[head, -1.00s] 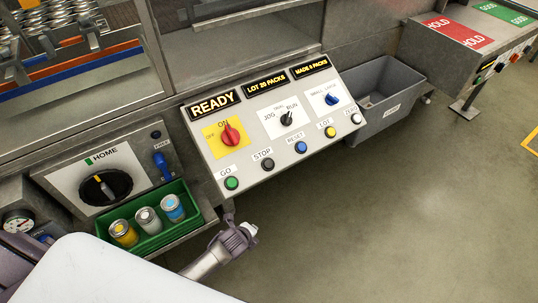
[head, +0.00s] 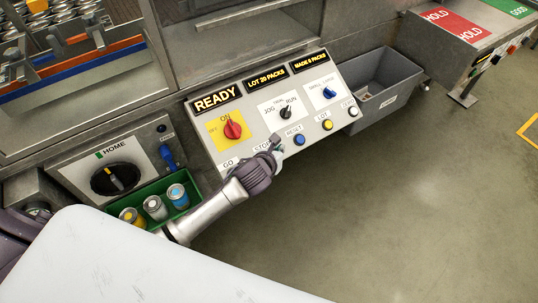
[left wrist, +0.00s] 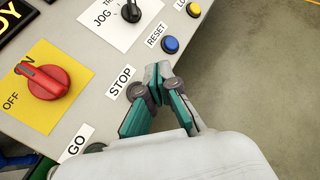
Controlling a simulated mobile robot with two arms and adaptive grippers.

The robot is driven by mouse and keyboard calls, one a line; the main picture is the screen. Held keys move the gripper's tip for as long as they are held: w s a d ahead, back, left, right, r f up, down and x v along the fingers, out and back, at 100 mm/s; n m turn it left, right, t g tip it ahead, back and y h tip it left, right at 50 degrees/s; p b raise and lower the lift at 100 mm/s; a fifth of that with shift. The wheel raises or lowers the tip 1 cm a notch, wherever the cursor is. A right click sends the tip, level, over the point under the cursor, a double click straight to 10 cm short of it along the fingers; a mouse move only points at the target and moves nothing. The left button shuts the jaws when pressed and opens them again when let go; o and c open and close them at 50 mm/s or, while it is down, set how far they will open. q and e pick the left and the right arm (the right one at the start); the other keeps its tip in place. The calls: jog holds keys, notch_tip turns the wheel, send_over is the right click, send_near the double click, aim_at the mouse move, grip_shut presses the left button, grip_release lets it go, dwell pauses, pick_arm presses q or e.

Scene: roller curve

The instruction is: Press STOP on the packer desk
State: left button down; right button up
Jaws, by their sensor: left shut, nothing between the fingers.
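The packer desk (head: 207,142) is a sloped grey panel with a row of buttons along its front edge. The STOP label (left wrist: 121,82) shows in the left wrist view and is partly covered in the head view. My left gripper (head: 276,146) is shut and empty over the front edge, between the STOP label and the blue RESET button (head: 299,140). It also shows in the left wrist view (left wrist: 157,70), close beside the STOP label. The gripper hides the STOP button in the head view; I cannot tell whether they touch. My right gripper is not in view.
A red switch (head: 233,130) and black selector (head: 286,112) stand on the panel. The READY display (head: 216,99) is lit. A green tray (head: 189,188) of jars lies at left; a grey bin (head: 372,115) stands at right. The floor at right is clear.

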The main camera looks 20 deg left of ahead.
pick_arm(q)
jog(key=shift+w+a+f+b, duration=0.45)
jog(key=shift+a+f+b, duration=0.1)
jog(key=shift+f+b, duration=0.7)
jog(key=shift+w+a+f+b, duration=0.4)
jog(key=shift+a+f+b, duration=0.15)
jog(key=shift+f+b, duration=0.7)
jog(key=shift+w+a+f+b, duration=0.45)
jog(key=shift+a+f+b, duration=0.1)
jog(key=shift+f+b, duration=0.7)
jog(key=shift+a+f, duration=0.1)
jog(key=shift+f, duration=0.1)
jog(key=shift+w+a+f, duration=0.15)
jog(key=shift+f, duration=0.1)
